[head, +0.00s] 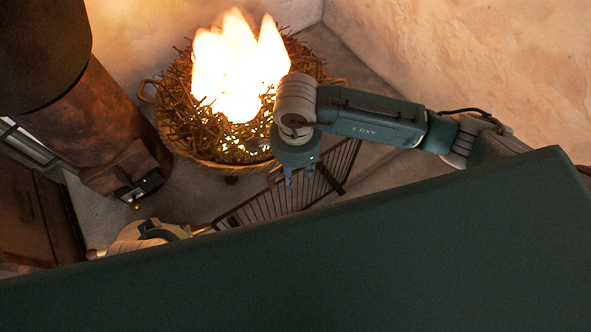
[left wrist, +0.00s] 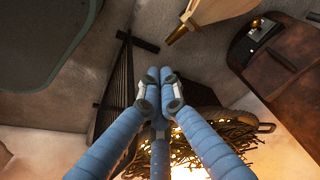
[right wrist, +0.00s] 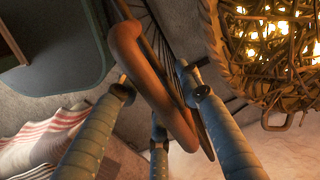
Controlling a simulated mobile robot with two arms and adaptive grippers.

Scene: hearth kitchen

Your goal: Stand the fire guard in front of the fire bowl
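The fire bowl (head: 207,158) is a round wicker-like basket of twigs with tall flames, in the corner in the head view. The fire guard (head: 265,207), a dark barred frame, is on the floor just in front of it, partly hidden by my right arm and body. My right gripper (head: 302,175) is above the guard. In the right wrist view its fingers (right wrist: 158,90) are spread, with a brown curved rail (right wrist: 150,75), seemingly the guard's, running between them. My left gripper (left wrist: 160,75) is shut and empty, with the guard (left wrist: 122,85) beside it.
A rusty stove (head: 105,120) stands left of the bowl. Pale bellows (head: 145,236) with a brass nozzle lie front left, also in the left wrist view (left wrist: 220,10). A striped cloth (right wrist: 45,140) lies in the right wrist view. Bare floor (head: 375,180) shows right of the guard.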

